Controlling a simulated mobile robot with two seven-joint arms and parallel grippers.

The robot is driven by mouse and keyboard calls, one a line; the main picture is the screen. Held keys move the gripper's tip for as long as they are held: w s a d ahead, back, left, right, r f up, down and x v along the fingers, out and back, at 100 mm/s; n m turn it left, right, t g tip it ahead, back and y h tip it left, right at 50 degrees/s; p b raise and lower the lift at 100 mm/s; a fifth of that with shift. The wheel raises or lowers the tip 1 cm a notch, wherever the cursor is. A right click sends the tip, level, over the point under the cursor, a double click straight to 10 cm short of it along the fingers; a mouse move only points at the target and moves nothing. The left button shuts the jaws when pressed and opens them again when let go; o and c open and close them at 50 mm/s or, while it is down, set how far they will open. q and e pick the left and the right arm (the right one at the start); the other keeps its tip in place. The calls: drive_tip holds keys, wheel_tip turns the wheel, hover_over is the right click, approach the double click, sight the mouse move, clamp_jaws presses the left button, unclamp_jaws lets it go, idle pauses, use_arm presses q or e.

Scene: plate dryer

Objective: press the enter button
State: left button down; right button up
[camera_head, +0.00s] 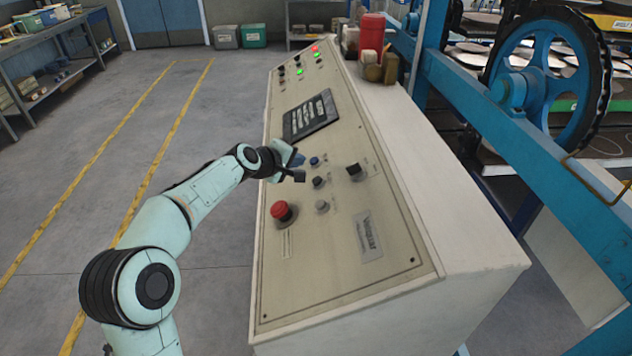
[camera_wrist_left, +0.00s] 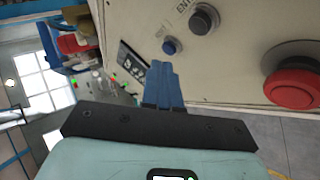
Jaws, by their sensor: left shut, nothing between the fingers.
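The slanted control panel (camera_head: 350,235) fills the middle of the head view. A dark round button (camera_head: 318,182) sits on it between a small blue button (camera_head: 314,161) and a grey button (camera_head: 322,206). In the left wrist view, the letters "ENT", cut off by the frame edge, stand beside the dark button (camera_wrist_left: 204,19). The blue button (camera_wrist_left: 172,45) is just beyond my fingertips there. My left gripper (camera_head: 299,168) is shut and empty, left of the dark and blue buttons. Its blue fingers (camera_wrist_left: 160,68) point at the panel; contact cannot be told.
A red mushroom button (camera_head: 283,211) is below the gripper, and a black selector switch (camera_head: 354,170) is to the right. Bottles (camera_head: 372,38) stand on the cabinet top. A blue machine frame (camera_head: 490,110) is at right. Floor at left is clear.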

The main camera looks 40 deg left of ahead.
use_arm(q)
drive_tip(key=shift+w+d+f+b, duration=0.15)
drive_tip(key=shift+w+d+f, duration=0.15)
drive_tip(key=shift+f, duration=0.4)
drive_tip(key=shift+w+d+f+b, duration=0.15)
drive_tip(key=shift+w+d+f, duration=0.15)
drive_tip(key=shift+f, duration=0.4)
drive_tip(key=shift+w+d+f+b, duration=0.2)
drive_tip(key=shift+d+f, duration=0.2)
drive_tip(key=shift+f, duration=0.3)
drive_tip(key=shift+f, duration=0.1)
idle(0.4)
drive_tip(key=shift+w+d+f, duration=0.15)
drive_tip(key=shift+f, duration=0.1)
drive_tip(key=shift+w+d+f, duration=0.15)
drive_tip(key=shift+d+f, duration=0.05)
drive_tip(key=shift+f, duration=0.25)
idle(0.9)
drive_tip(key=shift+r, duration=0.1)
drive_tip(key=shift+s+a+r, duration=0.3)
drive_tip(key=shift+a+r, duration=0.05)
drive_tip(key=shift+r, duration=0.35)
drive_tip(key=shift+s+a+r, duration=0.25)
drive_tip(key=shift+a+r, duration=0.1)
drive_tip(key=shift+r, duration=0.35)
drive_tip(key=shift+s+a+r, duration=0.3)
drive_tip(key=shift+r, duration=0.45)
drive_tip(key=shift+s+a+r, duration=0.25)
drive_tip(key=shift+a+r, duration=0.1)
drive_tip(key=shift+r, duration=0.35)
